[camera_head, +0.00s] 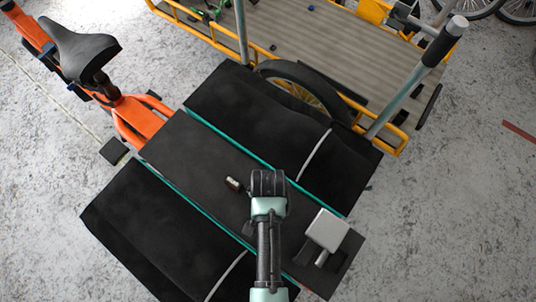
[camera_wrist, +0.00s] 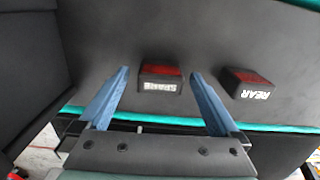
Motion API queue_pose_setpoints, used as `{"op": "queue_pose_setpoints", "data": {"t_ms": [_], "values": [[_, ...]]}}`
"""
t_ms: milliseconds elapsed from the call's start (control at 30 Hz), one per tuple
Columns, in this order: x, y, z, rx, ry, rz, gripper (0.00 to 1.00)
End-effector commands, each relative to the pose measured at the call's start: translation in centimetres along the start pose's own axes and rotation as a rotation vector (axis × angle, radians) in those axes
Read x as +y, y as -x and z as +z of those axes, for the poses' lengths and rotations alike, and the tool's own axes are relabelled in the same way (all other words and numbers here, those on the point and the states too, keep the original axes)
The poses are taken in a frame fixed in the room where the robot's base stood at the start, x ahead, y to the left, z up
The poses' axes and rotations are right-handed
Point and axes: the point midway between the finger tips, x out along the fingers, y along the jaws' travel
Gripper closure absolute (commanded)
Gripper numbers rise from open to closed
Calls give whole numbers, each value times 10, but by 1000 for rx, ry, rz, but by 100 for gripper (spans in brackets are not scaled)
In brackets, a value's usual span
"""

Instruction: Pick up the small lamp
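Two small dark lamps with red tops lie on a black surface (camera_wrist: 225,38) in the wrist view. One lamp, with white lettering that seems to read SPARE (camera_wrist: 160,85), lies between and just beyond my gripper's fingertips. The other lamp, marked REAR (camera_wrist: 247,86), lies to the right, outside the right finger. My gripper (camera_wrist: 159,73) is open, its two blue fingers apart and empty. In the head view my gripper (camera_head: 268,184) is over the black surface, and one small lamp (camera_head: 234,184) shows just left of it. The other lamp is not visible there, perhaps hidden by my gripper.
The black surface is a cargo-bike cover with teal edging (camera_head: 228,138). A silver block (camera_head: 326,230) sits to the right of my arm. An orange bike frame with a black saddle (camera_head: 78,47) is at upper left. A yellow-railed cargo bed (camera_head: 330,45) stands behind.

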Motion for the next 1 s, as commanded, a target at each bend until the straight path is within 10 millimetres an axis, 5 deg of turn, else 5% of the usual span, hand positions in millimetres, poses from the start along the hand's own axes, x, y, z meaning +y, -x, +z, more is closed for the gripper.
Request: {"op": "queue_pose_setpoints", "data": {"t_ms": [67,467,767,1000], "values": [[0,0,0,0,0,0,18],[0,0,0,0,0,0,90],[0,6,0,1,0,-1,91],[-1,51,-1,4,0,-3,91]]}}
